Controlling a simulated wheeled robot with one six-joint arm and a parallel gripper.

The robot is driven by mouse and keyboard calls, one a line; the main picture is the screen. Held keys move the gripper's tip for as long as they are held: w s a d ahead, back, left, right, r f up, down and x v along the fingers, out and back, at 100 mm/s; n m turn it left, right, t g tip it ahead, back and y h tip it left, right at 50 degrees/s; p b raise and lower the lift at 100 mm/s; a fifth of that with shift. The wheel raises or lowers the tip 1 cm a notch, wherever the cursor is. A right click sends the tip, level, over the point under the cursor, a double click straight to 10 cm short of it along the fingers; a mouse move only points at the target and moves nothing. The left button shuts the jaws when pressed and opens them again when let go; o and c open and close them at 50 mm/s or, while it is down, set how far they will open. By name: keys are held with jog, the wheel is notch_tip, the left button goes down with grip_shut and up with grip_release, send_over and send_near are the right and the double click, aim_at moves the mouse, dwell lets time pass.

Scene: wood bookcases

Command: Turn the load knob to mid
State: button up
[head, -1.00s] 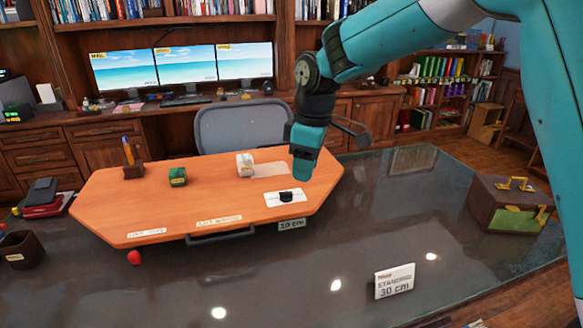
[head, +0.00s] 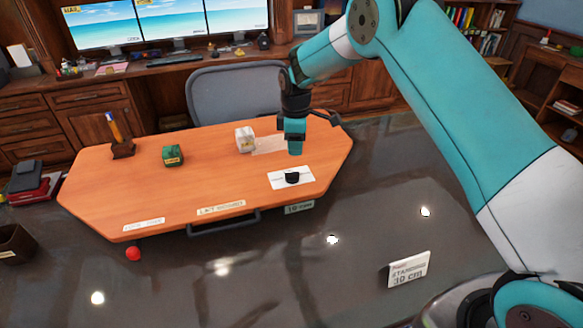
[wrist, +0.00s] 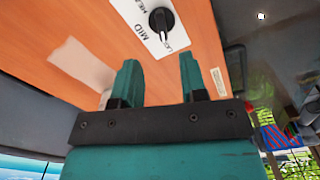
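The black load knob (head: 292,178) sits on a white label plate (head: 278,184) at the right front of the orange board. In the wrist view the knob (wrist: 161,19) is beyond the fingertips, with a gap between. Its white mark points down the picture, near lettering that looks like "LIG"; "MID" (wrist: 148,32) is printed to the left of that. My gripper (head: 295,152) hangs just above and behind the knob in the head view. In the wrist view my gripper (wrist: 160,75) has two teal fingers apart with nothing between them.
The orange board (head: 200,190) also carries a green block (head: 172,155), a white block (head: 245,139) and a pen holder (head: 122,148). A red ball (head: 133,253) and a "30 cm" sign (head: 408,270) are on the dark desk. A grey chair (head: 238,97) stands behind.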

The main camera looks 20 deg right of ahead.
aim_at(295, 172)
notch_tip(295, 172, down, 10)
jog(key=shift+r+p, duration=0.1)
jog(key=shift+p, duration=0.95)
